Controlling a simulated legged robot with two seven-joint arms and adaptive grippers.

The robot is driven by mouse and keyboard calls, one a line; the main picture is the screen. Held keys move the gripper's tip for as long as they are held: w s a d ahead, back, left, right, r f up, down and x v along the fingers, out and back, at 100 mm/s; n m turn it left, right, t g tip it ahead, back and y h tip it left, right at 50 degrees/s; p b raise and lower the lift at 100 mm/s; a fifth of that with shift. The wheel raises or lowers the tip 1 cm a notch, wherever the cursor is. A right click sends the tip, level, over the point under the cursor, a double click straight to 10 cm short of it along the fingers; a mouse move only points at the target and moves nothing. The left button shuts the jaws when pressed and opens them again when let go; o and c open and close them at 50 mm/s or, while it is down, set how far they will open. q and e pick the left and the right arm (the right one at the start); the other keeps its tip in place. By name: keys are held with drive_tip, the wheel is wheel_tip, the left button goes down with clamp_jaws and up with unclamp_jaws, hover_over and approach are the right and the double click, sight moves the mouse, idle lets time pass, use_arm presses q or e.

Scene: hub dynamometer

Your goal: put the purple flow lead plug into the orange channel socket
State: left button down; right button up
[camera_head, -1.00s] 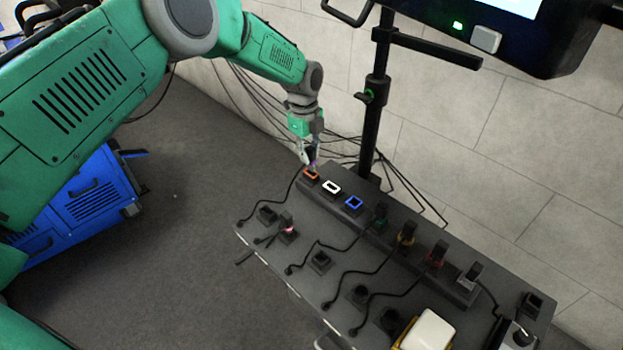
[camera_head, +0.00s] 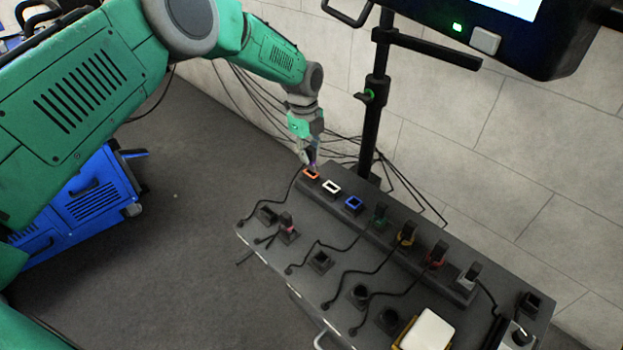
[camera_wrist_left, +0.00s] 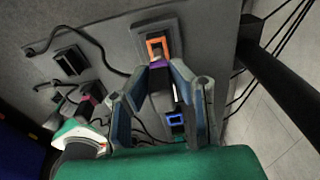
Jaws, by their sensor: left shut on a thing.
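The purple flow lead plug (camera_wrist_left: 158,64) is between the fingers of my left gripper (camera_wrist_left: 154,78), which is shut on it. In the head view, this gripper (camera_head: 311,158) is at the far left end of the socket strip, just above the orange channel socket (camera_head: 311,174). In the left wrist view, the purple end of the plug is right at the near edge of the orange socket (camera_wrist_left: 157,43). I cannot tell whether it touches or has entered the opening. My right gripper is not in view.
A white socket (camera_head: 331,187) and a blue socket (camera_head: 353,203) follow on the strip, then several plugged sockets. Black leads cross the dark bench top (camera_head: 315,283). A black post (camera_head: 375,110) stands behind the bench, with loose cables beside it.

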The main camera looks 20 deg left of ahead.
use_arm(q)
drive_tip(key=shift+f, duration=0.15)
drive_tip(key=shift+f+b, duration=0.9)
drive_tip(key=shift+f, duration=0.45)
drive_tip(key=c, duration=1.3)
unclamp_jaws()
drive_tip(key=shift+c, duration=0.2)
drive_tip(key=shift+a+r, duration=0.15)
drive_tip(key=shift+r, duration=1.85)
drive_tip(key=shift+a+r, duration=0.15)
drive_tip(key=shift+r, duration=1.8)
